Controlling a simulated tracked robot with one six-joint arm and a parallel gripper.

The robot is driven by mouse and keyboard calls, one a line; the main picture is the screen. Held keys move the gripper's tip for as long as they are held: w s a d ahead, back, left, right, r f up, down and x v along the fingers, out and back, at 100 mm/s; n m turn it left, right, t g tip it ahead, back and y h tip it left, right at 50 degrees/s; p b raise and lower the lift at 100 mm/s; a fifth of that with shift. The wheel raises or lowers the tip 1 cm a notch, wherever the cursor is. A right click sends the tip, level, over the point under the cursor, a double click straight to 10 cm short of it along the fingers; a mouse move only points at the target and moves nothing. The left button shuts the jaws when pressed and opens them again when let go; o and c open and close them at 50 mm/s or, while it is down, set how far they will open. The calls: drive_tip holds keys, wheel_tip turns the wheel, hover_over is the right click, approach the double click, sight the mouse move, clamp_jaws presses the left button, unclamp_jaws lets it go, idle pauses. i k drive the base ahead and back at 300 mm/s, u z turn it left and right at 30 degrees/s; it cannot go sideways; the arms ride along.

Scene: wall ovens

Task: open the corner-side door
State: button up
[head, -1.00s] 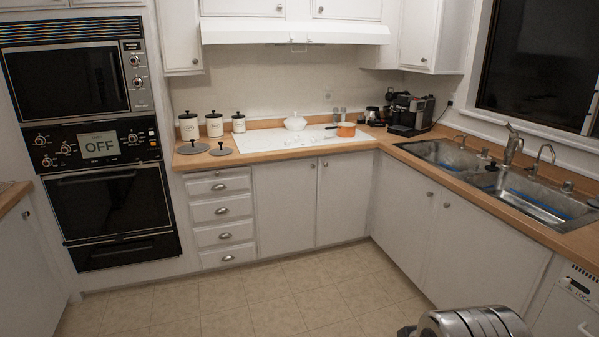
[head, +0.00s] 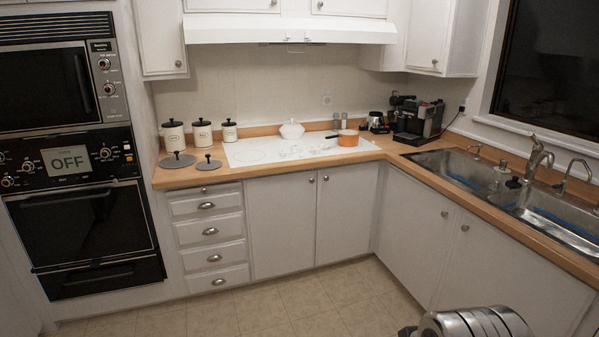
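White lower cabinet doors meet at the inner corner of the counter. Under the cooktop there is a left door (head: 282,226) and a right door (head: 346,212), the right one beside the corner. Their small round knobs sit close together at the top of the seam. Under the sink, the door on the corner side (head: 413,225) has a knob (head: 445,214) near its right edge. The other sink door (head: 500,265) has its knob (head: 465,228) at its upper left. All these doors are shut. My arm shows as a metallic part at the bottom right; my gripper's fingers are not visible.
A drawer stack (head: 209,230) and wall ovens (head: 80,235) stand at left. The tiled floor (head: 290,300) before the cabinets is clear.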

sight(346, 195)
drive_tip(key=u, duration=0.05)
drive_tip(key=i, duration=2.2)
drive_tip(key=u, duration=0.35)
drive_tip(key=i, duration=1.5)
drive_tip(key=u, duration=0.15)
